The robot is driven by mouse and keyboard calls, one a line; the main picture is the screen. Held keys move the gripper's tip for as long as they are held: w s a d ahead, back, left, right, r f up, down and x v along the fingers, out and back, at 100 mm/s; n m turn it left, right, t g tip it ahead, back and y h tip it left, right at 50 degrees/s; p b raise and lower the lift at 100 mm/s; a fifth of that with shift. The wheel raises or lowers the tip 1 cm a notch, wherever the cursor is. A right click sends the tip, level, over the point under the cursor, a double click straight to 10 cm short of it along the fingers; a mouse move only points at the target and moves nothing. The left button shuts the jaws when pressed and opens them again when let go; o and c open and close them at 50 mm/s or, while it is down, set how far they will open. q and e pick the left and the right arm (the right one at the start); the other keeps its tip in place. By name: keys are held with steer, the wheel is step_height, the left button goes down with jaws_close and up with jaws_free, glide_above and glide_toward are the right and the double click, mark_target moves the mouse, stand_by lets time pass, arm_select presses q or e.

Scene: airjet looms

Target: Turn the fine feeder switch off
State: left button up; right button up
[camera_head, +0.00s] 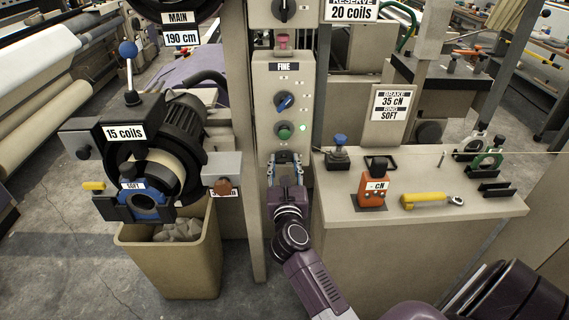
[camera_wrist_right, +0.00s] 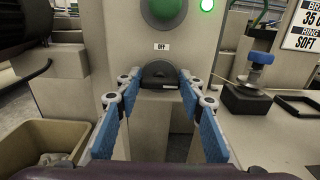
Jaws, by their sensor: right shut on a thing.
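The grey FINE panel (camera_head: 263,100) stands in the middle of the head view. It carries a blue rotary knob (camera_head: 285,103) and a green button (camera_head: 284,131) with a lit green lamp (camera_head: 302,127) beside it. The button also shows in the right wrist view (camera_wrist_right: 163,10). Below it, under an OFF label (camera_wrist_right: 162,47), is a black rounded knob (camera_wrist_right: 160,73). My right gripper (camera_head: 284,160) is at the panel's lower end, its blue-padded fingers shut on either side of the black knob. The knob is mostly hidden in the head view. My left gripper is not in view.
At left are the feeder drum (camera_head: 160,165) and a tan bin (camera_head: 180,270). A post (camera_head: 240,60) stands close left of the panel.

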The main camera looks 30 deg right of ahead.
steer(key=n+p, duration=0.4)
steer(key=shift+a+r, duration=0.1)
steer(key=shift+r, duration=0.1)
steer(key=n+p, duration=0.3)
steer(key=shift+f+n, duration=0.1)
steer(key=shift+n, duration=0.2)
steer(key=n+p, duration=0.2)
steer(key=n, duration=0.1)
steer(key=shift+w+a+n+p, duration=0.1)
steer(key=shift+n+p, duration=0.3)
steer(key=n+p, duration=0.2)
steer(key=n, duration=0.1)
steer(key=shift+f, duration=0.2)
steer(key=shift+f+n+p, duration=0.15)
steer(key=shift+n+p, duration=0.55)
steer(key=shift+n, duration=1)
steer(key=o, duration=1.2)
